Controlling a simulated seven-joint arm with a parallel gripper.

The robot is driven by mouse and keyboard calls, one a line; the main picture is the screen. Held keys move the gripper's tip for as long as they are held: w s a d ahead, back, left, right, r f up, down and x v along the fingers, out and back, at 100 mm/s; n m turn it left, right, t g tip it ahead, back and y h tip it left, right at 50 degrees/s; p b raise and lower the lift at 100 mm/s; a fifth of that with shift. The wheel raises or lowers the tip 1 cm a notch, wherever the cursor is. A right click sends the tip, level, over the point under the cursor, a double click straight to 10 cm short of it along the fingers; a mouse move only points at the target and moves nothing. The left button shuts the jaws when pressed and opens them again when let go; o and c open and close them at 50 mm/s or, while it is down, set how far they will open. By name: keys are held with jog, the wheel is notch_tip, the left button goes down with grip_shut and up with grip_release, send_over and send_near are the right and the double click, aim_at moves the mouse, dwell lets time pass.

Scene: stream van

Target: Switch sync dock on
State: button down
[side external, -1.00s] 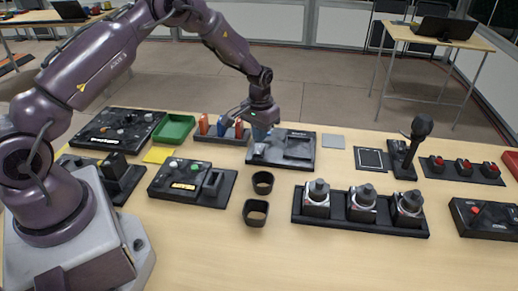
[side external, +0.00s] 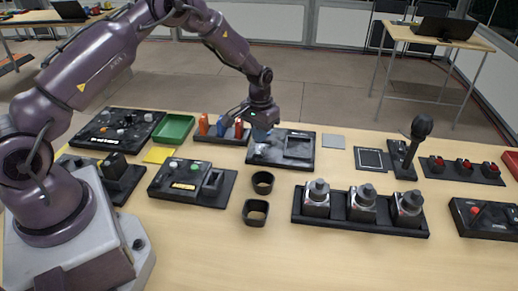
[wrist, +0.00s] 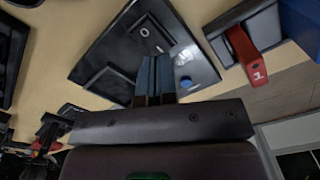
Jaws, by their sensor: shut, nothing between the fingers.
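A black panel (side external: 308,166), which I take to be the sync dock, lies flat on the table; it has a square recess (side external: 299,146). In the wrist view the panel (wrist: 100,50) carries a raised black part with a round white mark (wrist: 146,31), apparently a switch, a blue round knob (wrist: 185,82), and the square recess (wrist: 109,86). My gripper (side external: 262,135) points down over the panel's left part. In the wrist view its fingers (wrist: 154,70) are together and empty, between the recess and the blue knob. I cannot tell whether they touch the panel.
A rack with orange and blue upright pieces (side external: 221,127) stands close left of the panel; a red piece marked 1 (wrist: 246,52) shows nearby. A flat grey square (side external: 333,141) lies right.

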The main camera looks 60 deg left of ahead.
aim_at(259, 147)
jog(key=shift+f, duration=1.3)
dwell(0.6)
jog(key=shift+r, duration=3.5)
jog(key=s, duration=0.1)
jog(key=s+f, duration=0.1)
jog(key=shift+s+d+g, duration=0.3)
jog(key=shift+s+g, duration=0.05)
jog(key=shift+g, duration=0.05)
jog(key=s+d+r+m+t, duration=0.1)
jog(key=s+d+r+t, duration=0.2)
jog(key=s+r, duration=1)
jog(key=s+d+r+m+t, duration=0.2)
jog(key=s+d+r, duration=0.5)
jog(key=s+r, duration=0.5)
jog(key=shift+s+r+t, duration=0.35)
jog(key=shift+r+t, duration=0.35)
jog(key=shift+r, duration=0.15)
